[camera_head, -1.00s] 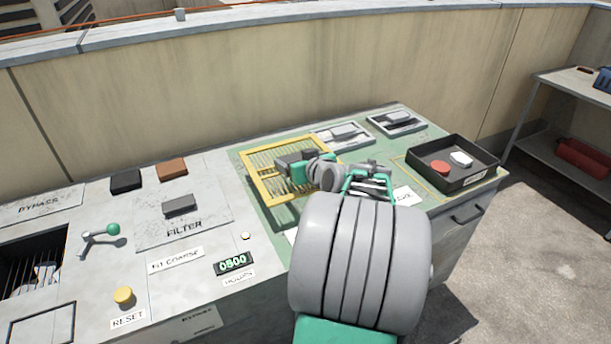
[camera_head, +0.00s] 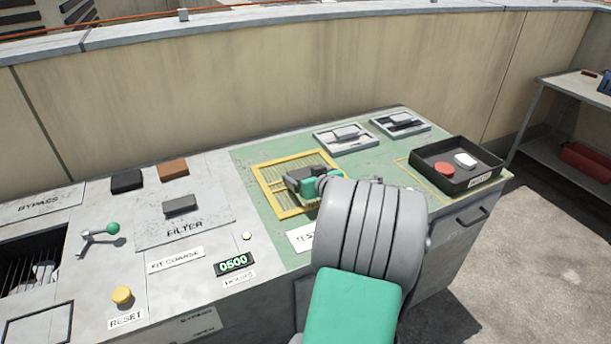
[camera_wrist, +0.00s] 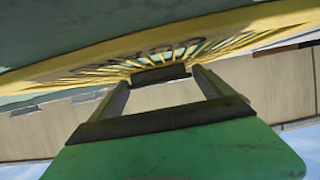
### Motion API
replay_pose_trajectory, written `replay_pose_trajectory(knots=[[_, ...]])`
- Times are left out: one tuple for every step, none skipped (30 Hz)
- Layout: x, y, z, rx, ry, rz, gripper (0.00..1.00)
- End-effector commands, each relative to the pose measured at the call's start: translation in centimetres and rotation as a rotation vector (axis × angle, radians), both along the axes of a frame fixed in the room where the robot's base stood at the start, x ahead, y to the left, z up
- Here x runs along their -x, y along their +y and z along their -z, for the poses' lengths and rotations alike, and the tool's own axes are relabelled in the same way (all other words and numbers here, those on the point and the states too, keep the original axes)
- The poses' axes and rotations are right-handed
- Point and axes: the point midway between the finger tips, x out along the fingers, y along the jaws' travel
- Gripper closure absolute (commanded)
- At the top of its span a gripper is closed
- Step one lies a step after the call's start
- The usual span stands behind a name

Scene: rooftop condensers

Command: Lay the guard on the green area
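The guard (camera_head: 268,187) is a yellow frame with thin bars, also seen edge-on in the wrist view (camera_wrist: 60,73). My gripper (camera_head: 306,181) is above its middle. In the wrist view my gripper (camera_wrist: 160,78) has both fingers reaching to a dark grip piece on the guard and appears shut on it. The guard lies roughly level over the left part of the green area (camera_head: 367,170); whether it touches the surface I cannot tell. My wrist and arm hide the guard's right side and part of the green area.
Two grey framed panels (camera_head: 345,138) (camera_head: 400,124) lie behind the guard. A black tray (camera_head: 440,182) with a red and a white piece stands at the right. Left are the filter plate (camera_head: 205,222), a green-knobbed lever (camera_head: 112,229) and a yellow button (camera_head: 121,295). A wall runs behind.

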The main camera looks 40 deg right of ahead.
Motion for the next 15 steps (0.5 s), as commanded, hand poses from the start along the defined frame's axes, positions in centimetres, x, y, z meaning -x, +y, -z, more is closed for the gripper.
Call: replay_pose_trajectory(knots=[[0.0, 0.0, 0.0, -0.001, 0.001, 0.0, 0.05], [0.0, 0.0, 0.0, -0.001, 0.001, 0.0, 0.02], [0.0, 0.0, 0.0, -0.001, 0.001, 0.0, 0.0], [0.0, 0.0, 0.0, -0.001, 0.001, 0.0, 0.0], [0.0, 0.0, 0.0, -0.001, 0.001, 0.0, 0.0], [0.0, 0.0, 0.0, -0.001, 0.001, 0.0, 0.0], [0.0, 0.0, 0.0, -0.001, 0.001, 0.0, 0.0], [0.0, 0.0, 0.0, -0.001, 0.001, 0.0, 0.0], [0.0, 0.0, 0.0, -0.001, 0.001, 0.0, 0.0], [0.0, 0.0, -0.1, 0.0, 0.001, 0.0, 0.0], [0.0, 0.0, -0.3, -0.001, 0.001, 0.0, 0.0], [0.1, 0.0, -0.6, -0.001, 0.001, 0.0, 0.0], [0.5, 0.0, -0.6, 0.0, 0.0, 0.002, 0.0], [1.0, 0.1, -0.8, 0.0, 0.001, 0.004, 0.0], [1.7, 0.3, -1.2, 0.001, 0.0, 0.004, 0.0]])
